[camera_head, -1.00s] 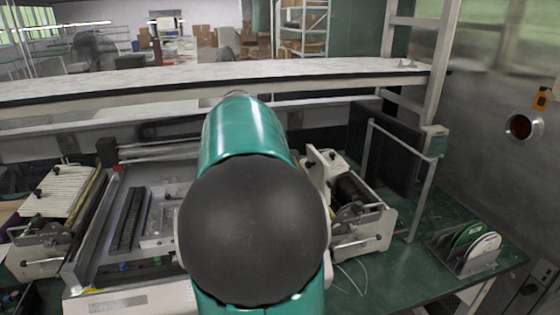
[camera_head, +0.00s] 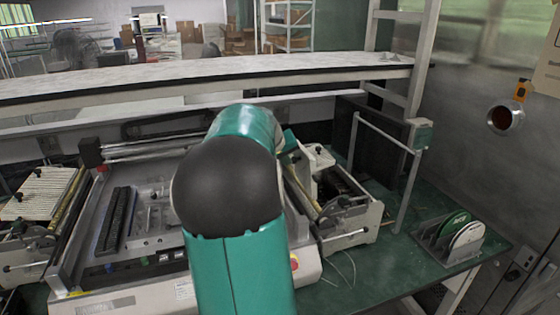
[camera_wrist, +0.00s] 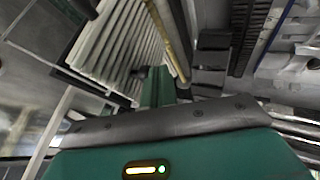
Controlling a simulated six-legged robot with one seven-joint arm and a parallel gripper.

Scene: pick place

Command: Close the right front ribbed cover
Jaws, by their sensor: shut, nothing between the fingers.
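The right ribbed cover is cream-coloured and fills the upper left of the wrist view (camera_wrist: 118,50). In the head view its raised, tilted end (camera_head: 318,158) stands at the back of the right front unit (camera_head: 345,225), whose dark rollers are exposed. A black knob sits near the cover's edge in the wrist view. My gripper (camera_wrist: 157,80) shows there as green fingers, shut and empty, close to the cover's edge and the knob; I cannot tell whether they touch.
A similar ribbed cover (camera_head: 42,193) lies on the left unit. The printer bed (camera_head: 150,215) is between the units. A grey upright post (camera_head: 408,190) and a disc rack (camera_head: 455,238) stand to the right. Green table surface is free around the rack.

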